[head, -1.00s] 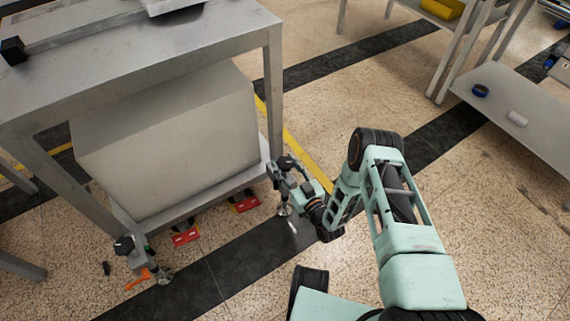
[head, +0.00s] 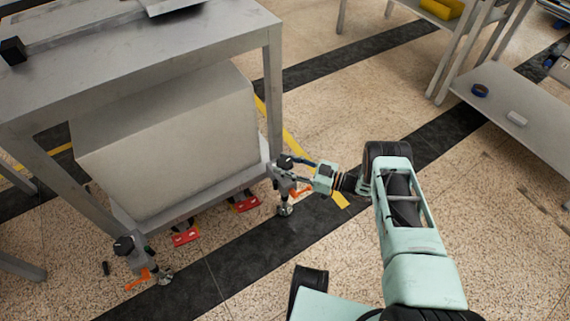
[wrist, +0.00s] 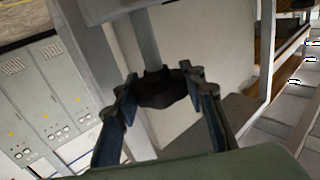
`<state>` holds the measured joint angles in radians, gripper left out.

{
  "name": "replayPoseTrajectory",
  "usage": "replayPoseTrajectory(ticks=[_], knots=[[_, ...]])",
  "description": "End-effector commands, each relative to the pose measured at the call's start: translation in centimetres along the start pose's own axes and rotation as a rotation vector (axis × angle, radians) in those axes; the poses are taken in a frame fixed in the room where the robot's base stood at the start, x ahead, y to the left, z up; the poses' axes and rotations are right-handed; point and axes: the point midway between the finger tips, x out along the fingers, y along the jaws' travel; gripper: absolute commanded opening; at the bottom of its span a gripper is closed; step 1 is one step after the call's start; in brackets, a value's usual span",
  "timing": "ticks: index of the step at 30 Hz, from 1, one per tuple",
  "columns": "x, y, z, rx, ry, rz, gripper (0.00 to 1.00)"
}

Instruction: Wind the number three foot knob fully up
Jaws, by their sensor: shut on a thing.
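A black foot knob (head: 285,162) sits at the near right leg of the metal table, above a round foot pad (head: 284,210). My gripper (head: 290,166) reaches it from the right. In the wrist view the dark knob (wrist: 160,88) lies between the two fingers of my gripper (wrist: 160,95), which are closed against its sides. A second black knob (head: 123,246) is at the near left leg, with an orange lever (head: 138,279) beside it. I cannot read a number on either knob.
The metal table (head: 150,75) stands over a large grey box (head: 165,145). Red pieces (head: 186,237) lie below its lower edge. A shelf (head: 520,110) stands at the right. The floor between them is clear.

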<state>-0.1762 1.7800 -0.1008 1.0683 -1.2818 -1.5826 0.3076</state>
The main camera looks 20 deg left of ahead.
Motion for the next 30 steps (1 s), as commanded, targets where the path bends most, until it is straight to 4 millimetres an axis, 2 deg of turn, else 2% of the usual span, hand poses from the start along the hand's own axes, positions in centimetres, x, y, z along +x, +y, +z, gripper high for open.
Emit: replayPoseTrajectory(ticks=[17, 18, 21, 22, 30], knots=[[0.13, 0.04, -0.05, 0.0, 0.002, -0.024, 0.14], [0.13, 0.04, -0.06, 0.0, 0.002, -0.024, 0.42], [0.11, 0.03, -0.05, 0.0, 0.002, -0.024, 0.53], [0.1, 0.03, -0.05, 0.0, 0.002, -0.024, 0.56], [0.0, 0.02, -0.03, 0.0, 0.001, -0.024, 0.56]])
